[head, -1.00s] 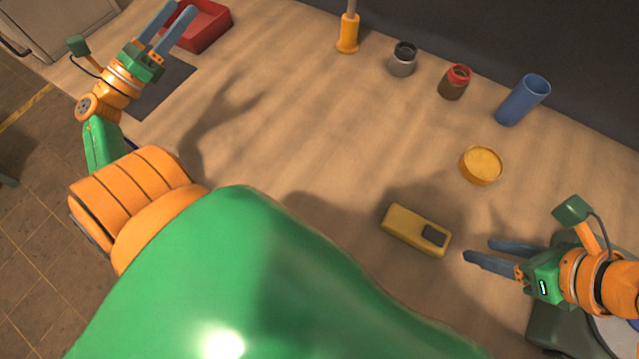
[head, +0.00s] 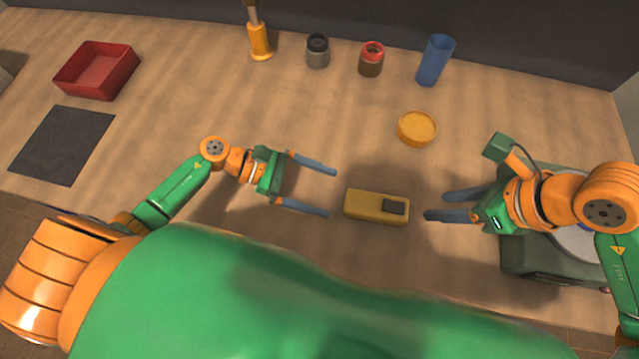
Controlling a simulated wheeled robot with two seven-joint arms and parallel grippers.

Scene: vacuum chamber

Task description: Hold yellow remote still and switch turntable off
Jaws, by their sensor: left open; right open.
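The yellow remote (head: 365,206) lies flat on the table, with a dark button or pad near its right end. My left gripper (head: 331,192) is open just left of the remote, its fingers pointing right towards the remote's left end, apart from it. My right gripper (head: 428,205) is open on the remote's right side, its fingers pointing left, close to the dark pad's end. The turntable (head: 531,262) is at the lower right, a dark green box with a pale disc, partly hidden behind my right arm.
A yellow round lid (head: 417,128) lies behind the remote. A blue cup (head: 435,61), a red-lidded jar (head: 371,60), a grey jar (head: 317,51) and an orange-handled tool (head: 259,41) stand at the back. A red tray (head: 97,71) and dark mat (head: 62,146) are at left.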

